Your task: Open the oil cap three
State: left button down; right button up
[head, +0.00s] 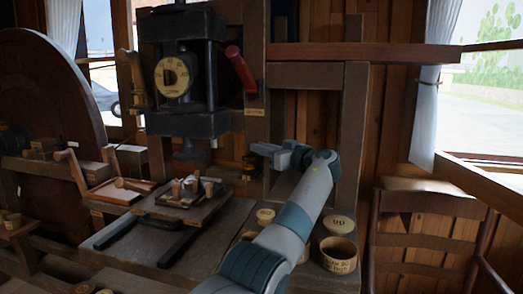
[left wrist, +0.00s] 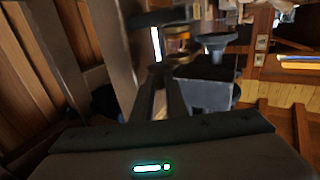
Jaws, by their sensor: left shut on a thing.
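My left gripper (head: 268,150) reaches in from the lower middle to the wooden frame right of the dark press. It is shut on a small brownish cap (head: 250,162) at its tips, which I take to be the oil cap; its number cannot be read. In the left wrist view, the two dark fingers (left wrist: 162,90) point up at a small round brass-coloured cap (left wrist: 179,52) and stand close together there. The fingertips hide part of it. My right gripper is not in view.
The dark press (head: 185,75) has a round dial (head: 173,77) and a red lever (head: 241,69). A board with small turned pieces (head: 190,193) lies below it. Labelled round tubs (head: 338,255) stand right of my arm. A wooden chair (head: 425,235) is at the right.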

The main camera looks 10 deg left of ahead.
pick_arm(q)
jog(key=shift+r, duration=0.1)
jog(key=c, duration=1.7)
grip_release()
jog(key=shift+c, duration=0.2)
